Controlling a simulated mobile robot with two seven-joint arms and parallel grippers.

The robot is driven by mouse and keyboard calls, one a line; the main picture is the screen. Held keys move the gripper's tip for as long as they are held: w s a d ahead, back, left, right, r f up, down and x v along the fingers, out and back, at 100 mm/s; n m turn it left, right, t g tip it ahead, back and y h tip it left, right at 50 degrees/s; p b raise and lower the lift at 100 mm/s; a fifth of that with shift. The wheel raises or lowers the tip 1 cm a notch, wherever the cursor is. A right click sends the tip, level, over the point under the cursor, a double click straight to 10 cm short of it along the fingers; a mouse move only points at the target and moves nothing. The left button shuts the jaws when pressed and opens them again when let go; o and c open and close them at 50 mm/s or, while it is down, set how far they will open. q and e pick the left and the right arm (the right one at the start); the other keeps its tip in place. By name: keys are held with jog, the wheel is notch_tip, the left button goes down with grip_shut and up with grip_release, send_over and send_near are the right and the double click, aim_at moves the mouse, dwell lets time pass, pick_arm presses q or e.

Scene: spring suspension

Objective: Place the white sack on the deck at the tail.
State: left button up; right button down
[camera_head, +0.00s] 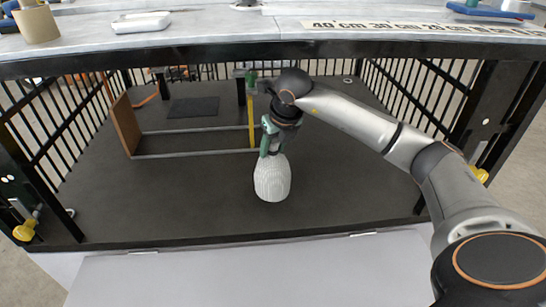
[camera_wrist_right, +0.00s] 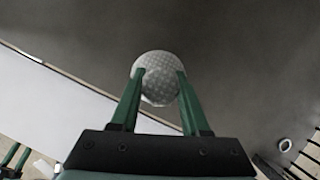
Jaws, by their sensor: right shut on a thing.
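The white sack (camera_head: 272,178) hangs upright below my right gripper (camera_head: 270,147), in front of the dark deck (camera_head: 180,205). It looks ribbed and rounded. In the right wrist view, the green fingers of my right gripper (camera_wrist_right: 158,74) are shut on both sides of the sack (camera_wrist_right: 158,88). I cannot tell whether the sack's bottom touches the deck or is just above it. My left gripper does not show in the head view.
A frame of rails with a brown board (camera_head: 125,124) and a yellow upright (camera_head: 252,122) stands left of and behind the sack. A dark mat (camera_head: 194,107) lies farther back. Barred sides enclose the deck; a grey tabletop (camera_head: 240,32) spans above. Front deck is clear.

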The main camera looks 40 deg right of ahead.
aim_at(273, 157)
jog(key=shift+f, duration=1.6)
jog(key=shift+f+b, duration=0.1)
jog(key=shift+b, duration=0.2)
jog(key=c, duration=0.8)
grip_release()
jog(key=shift+f, duration=0.2)
jog(key=shift+c, duration=0.2)
jog(key=o, duration=0.5)
jog(key=shift+r, duration=0.1)
jog(key=shift+c, duration=0.2)
jog(key=shift+r, duration=0.25)
jog(key=p+v, duration=0.1)
jog(key=v, duration=0.3)
jog(key=shift+r, duration=0.25)
jog(key=s+a+b, duration=0.2)
jog(key=s, duration=1)
jog(key=shift+s, duration=0.15)
